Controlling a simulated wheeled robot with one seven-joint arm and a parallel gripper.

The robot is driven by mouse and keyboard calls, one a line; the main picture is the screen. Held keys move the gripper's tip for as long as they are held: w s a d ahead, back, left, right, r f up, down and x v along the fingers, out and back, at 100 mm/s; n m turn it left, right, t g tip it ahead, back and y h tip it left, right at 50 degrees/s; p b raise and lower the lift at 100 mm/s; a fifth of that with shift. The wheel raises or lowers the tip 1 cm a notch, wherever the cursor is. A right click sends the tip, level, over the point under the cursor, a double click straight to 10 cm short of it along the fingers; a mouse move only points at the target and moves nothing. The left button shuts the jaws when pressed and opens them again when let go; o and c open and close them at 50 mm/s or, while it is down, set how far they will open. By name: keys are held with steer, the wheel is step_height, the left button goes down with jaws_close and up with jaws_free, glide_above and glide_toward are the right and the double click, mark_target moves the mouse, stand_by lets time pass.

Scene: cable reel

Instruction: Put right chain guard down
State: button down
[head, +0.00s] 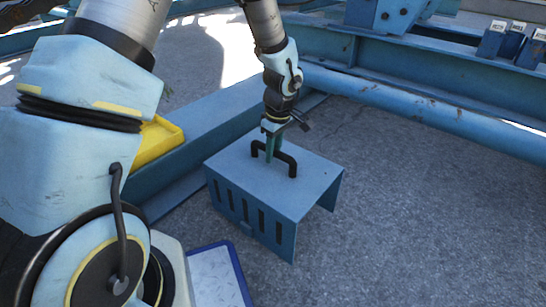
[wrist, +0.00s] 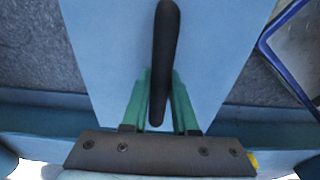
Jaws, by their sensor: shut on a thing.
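The chain guard (head: 300,193) is a blue sheet-metal cover with slots in its front side and a black handle on its flat top. It is at or close to the concrete floor in the head view; I cannot tell whether its lower edges touch. My gripper (head: 270,155) comes down from above and is shut on the black handle. In the wrist view, the green fingers (wrist: 159,100) stand either side of the handle (wrist: 166,45), with the guard's blue top (wrist: 105,45) beneath. The guard looks level.
A blue steel beam (head: 200,125) runs behind and left of the guard, with a yellow tray (head: 158,143) on it. A blue pipe (head: 430,105) lies behind. A blue-framed panel (head: 218,275) is at the front. Bare concrete floor (head: 430,220) lies to the right.

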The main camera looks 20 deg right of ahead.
mark_target(273, 165)
steer(key=shift+f+b, duration=1.25)
steer(key=shift+f, duration=1.65)
steer(key=c, duration=0.7)
jaws_free()
steer(key=r+p, duration=0.1)
steer(key=r, duration=0.3)
steer(key=s+r+p, duration=0.1)
steer(key=r+p, duration=0.1)
steer(key=r, duration=0.2)
steer(key=r+p, duration=0.2)
steer(key=r, duration=0.2)
steer(key=shift+s+d+r, duration=0.1)
steer(key=shift+s+d, duration=0.05)
steer(key=shift+d, duration=0.2)
steer(key=w+a+r+m, duration=0.1)
steer(key=a+r, duration=0.2)
steer(key=a, duration=0.5)
steer(key=w+a+r+m, duration=0.2)
steer(key=a+r, duration=0.1)
steer(key=a, duration=0.4)
steer(key=s+a+r+m, duration=0.1)
steer(key=s+a, duration=0.1)
steer(key=a, duration=0.3)
steer(key=s+a+r+m, duration=0.1)
steer(key=s+a, duration=0.1)
steer(key=a, duration=0.3)
steer(key=s+a+r+m, duration=0.2)
steer(key=a, duration=0.4)
steer(key=shift+h, duration=0.4)
